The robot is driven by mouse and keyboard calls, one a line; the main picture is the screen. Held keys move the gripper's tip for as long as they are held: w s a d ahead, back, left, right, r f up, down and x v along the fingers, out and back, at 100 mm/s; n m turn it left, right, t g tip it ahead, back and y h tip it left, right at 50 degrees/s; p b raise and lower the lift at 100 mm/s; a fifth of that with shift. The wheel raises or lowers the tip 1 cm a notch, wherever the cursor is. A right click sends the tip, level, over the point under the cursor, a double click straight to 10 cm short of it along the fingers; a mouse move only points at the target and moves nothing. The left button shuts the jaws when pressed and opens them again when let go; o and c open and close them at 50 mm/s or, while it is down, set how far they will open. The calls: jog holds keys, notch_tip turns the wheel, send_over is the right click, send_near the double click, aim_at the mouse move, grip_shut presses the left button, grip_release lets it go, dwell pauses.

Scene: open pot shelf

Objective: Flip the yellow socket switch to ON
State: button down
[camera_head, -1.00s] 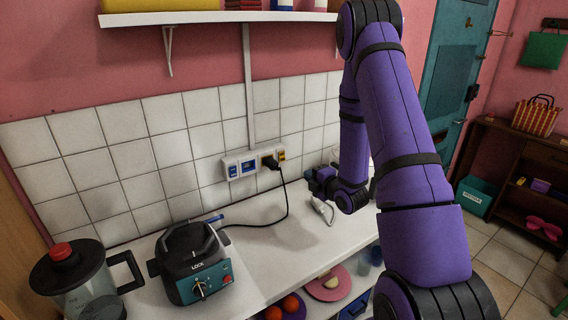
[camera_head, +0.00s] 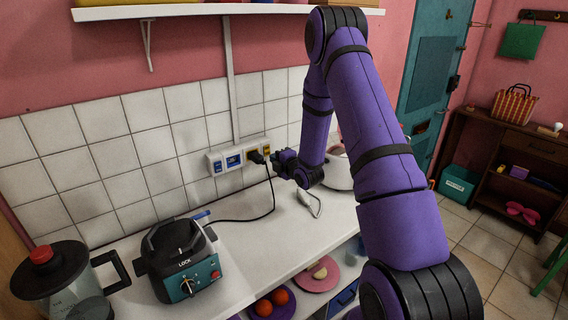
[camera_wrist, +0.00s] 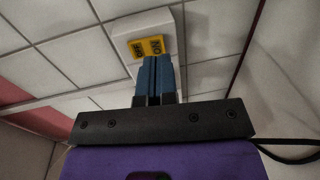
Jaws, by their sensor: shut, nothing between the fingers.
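The yellow socket switch (camera_head: 266,148) is at the right end of the white socket strip on the tiled wall. In the wrist view the yellow switch (camera_wrist: 143,48) shows upside-down ON and OFF lettering, ON on the right, OFF on the left. My gripper (camera_head: 277,157) is shut and empty, just to the right of the switch in the head view. In the wrist view my gripper's blue fingertips (camera_wrist: 155,60) sit at the lower edge of the switch, near the ON side, and cover part of it. I cannot tell whether they touch it.
A black plug (camera_head: 257,157) with a hanging cord sits in the strip (camera_head: 246,155) just left of the switch. A lidded appliance (camera_head: 182,262) and a blender jug (camera_head: 62,284) stand on the counter at the left. A white pot (camera_head: 338,174) stands behind my arm.

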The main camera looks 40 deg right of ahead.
aim_at(267, 150)
jog(key=shift+w+f, duration=0.15)
jog(key=shift+w, duration=1.15)
jog(key=shift+w, duration=0.15)
jog(key=shift+f, duration=0.1)
